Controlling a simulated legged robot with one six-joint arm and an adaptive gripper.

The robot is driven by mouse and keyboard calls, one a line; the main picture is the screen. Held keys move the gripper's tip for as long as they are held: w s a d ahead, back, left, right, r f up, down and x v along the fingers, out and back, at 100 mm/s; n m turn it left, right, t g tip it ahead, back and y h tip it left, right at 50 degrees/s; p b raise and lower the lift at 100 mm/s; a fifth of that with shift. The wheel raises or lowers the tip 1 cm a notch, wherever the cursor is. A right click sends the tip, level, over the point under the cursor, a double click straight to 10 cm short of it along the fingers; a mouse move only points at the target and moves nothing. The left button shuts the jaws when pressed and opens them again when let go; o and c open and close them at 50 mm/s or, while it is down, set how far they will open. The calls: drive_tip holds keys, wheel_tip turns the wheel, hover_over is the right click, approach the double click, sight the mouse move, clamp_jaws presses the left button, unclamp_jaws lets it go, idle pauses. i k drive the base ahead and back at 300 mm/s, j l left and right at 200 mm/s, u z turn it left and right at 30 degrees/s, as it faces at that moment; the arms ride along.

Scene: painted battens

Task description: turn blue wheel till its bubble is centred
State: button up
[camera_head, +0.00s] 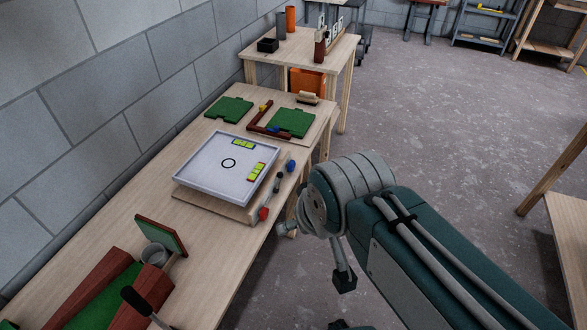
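A white square tray (214,175) with a black ring on it sits on a wooden board on the long table. Two yellow-green vials (244,143) (256,172) lie along its far and right sides; their bubbles are too small to read. A blue rounded piece (291,165), which looks like the blue wheel, is just right of the tray. A red piece (264,213) is nearer, with dark pieces between them. Part of my gripper (344,280) shows below the grey wrist, right of the table and apart from the wheel. Its finger opening is unclear.
Green plates (229,109) and red-brown battens (262,117) lie behind the tray. A red-brown and green assembly with a grey cup (154,254) stands at the near left. A block wall borders the table's left. Bare floor (430,120) lies to the right.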

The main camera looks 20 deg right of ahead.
sight(291, 165)
drive_tip(key=i+l+u, duration=0.75)
